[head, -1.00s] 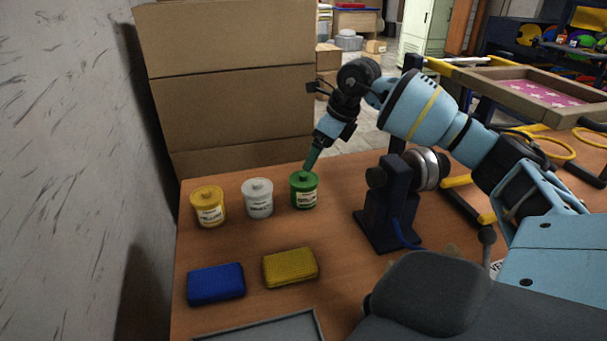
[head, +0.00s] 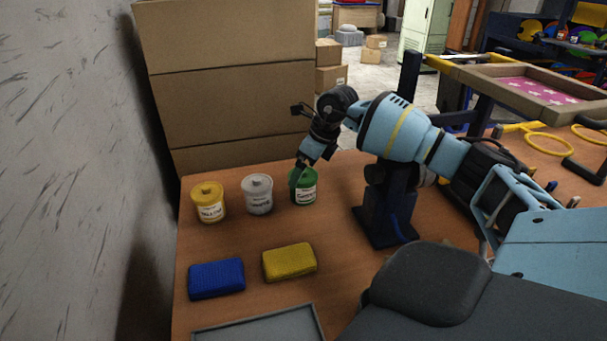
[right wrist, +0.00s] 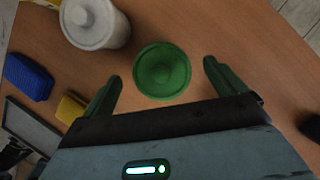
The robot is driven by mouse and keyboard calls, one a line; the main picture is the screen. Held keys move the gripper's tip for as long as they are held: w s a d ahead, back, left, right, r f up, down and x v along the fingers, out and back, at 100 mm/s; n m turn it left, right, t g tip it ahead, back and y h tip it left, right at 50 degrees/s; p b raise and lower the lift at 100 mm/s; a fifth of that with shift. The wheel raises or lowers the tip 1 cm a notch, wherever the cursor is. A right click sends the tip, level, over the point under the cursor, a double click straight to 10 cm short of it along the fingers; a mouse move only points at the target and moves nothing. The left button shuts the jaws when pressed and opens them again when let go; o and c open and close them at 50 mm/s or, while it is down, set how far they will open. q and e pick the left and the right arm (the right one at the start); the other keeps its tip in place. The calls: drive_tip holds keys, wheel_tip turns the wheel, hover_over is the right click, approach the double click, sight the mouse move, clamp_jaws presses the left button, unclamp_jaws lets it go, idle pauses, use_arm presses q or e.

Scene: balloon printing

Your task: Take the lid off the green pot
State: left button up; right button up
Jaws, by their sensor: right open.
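The green pot (head: 306,193) with a white label stands upright on the table, right of a white pot (head: 257,196) and a yellow pot (head: 208,203). My right gripper (head: 297,177) is at the green pot's top and partly hides it in the head view. In the right wrist view, the round green top (right wrist: 162,70), seen from above, looks like a lid in place. The open fingers of the right gripper (right wrist: 162,75) stand on either side of it with gaps, holding nothing. My left gripper is not in view.
A blue sponge (head: 216,279) and a yellow sponge (head: 290,262) lie in front of the pots. A grey tray (head: 260,331) is at the near edge. A dark blue stand (head: 387,215) is right of the green pot. Cardboard boxes (head: 235,100) stand behind the table.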

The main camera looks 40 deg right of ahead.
sight(306, 172)
drive_tip(key=shift+f, duration=0.2)
drive_tip(key=c, duration=1)
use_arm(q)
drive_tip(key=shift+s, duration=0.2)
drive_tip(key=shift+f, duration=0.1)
use_arm(e)
drive_tip(key=shift+r, duration=0.1)
drive_tip(key=shift+w+r, duration=0.1)
drive_tip(key=shift+r, duration=1.35)
drive_tip(key=shift+s+a+r, duration=0.15)
drive_tip(key=shift+s+r, duration=0.1)
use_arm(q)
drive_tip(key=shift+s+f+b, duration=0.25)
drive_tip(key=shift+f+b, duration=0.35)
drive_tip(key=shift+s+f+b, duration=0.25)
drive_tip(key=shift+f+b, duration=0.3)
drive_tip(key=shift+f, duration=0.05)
use_arm(e)
drive_tip(key=s+a, duration=0.3)
drive_tip(key=s, duration=0.1)
drive_tip(key=s+a+r, duration=0.1)
drive_tip(key=s+a, duration=0.2)
drive_tip(key=s, duration=0.1)
drive_tip(key=s+a, duration=0.3)
drive_tip(key=s, duration=0.1)
drive_tip(key=shift+s+a+r, duration=0.2)
drive_tip(key=shift+r, duration=0.05)
